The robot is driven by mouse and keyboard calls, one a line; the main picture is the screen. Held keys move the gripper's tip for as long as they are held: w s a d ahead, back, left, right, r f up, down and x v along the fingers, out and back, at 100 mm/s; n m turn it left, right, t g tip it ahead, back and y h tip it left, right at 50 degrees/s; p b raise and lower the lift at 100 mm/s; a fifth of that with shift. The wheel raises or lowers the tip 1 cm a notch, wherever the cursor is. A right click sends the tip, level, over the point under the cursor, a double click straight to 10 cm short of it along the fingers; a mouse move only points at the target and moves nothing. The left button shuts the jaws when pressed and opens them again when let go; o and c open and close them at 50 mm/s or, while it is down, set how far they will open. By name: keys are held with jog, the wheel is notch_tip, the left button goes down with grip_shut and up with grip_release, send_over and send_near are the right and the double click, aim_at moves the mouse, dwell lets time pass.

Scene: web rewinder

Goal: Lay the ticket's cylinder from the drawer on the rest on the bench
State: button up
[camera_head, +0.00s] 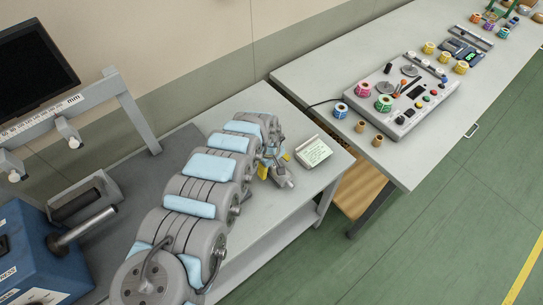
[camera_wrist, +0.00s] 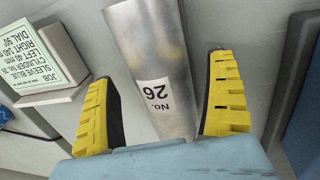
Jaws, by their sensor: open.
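A bare metal cylinder (camera_wrist: 150,50) labelled "No. 26" lies between my gripper's yellow fingers in the wrist view, with gaps on both sides. My gripper (camera_wrist: 165,105) is open around it. In the head view my gripper (camera_head: 275,167) is low over the near bench (camera_head: 330,172), and a small grey part of the cylinder (camera_head: 284,179) shows beside it. The rest under the cylinder is hidden or cannot be made out. The ticket (camera_head: 313,152) stands just right of the gripper; in the wrist view the ticket (camera_wrist: 42,58) reads upside down, sleeve blue, cylinder No. 26.
A brown wooden drawer or shelf (camera_head: 362,196) shows under the far table (camera_head: 300,76), partly hidden. A control panel (camera_head: 408,98) with coloured rolls stands on that table. A blue machine (camera_head: 40,255) and a measuring frame (camera_head: 135,110) are at left. Green floor lies right.

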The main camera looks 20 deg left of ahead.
notch_tip(320, 180, up, 11)
jog(key=s, duration=0.1)
jog(key=shift+s+a, duration=0.3)
jog(key=shift+a, duration=0.15)
dwell(0.4)
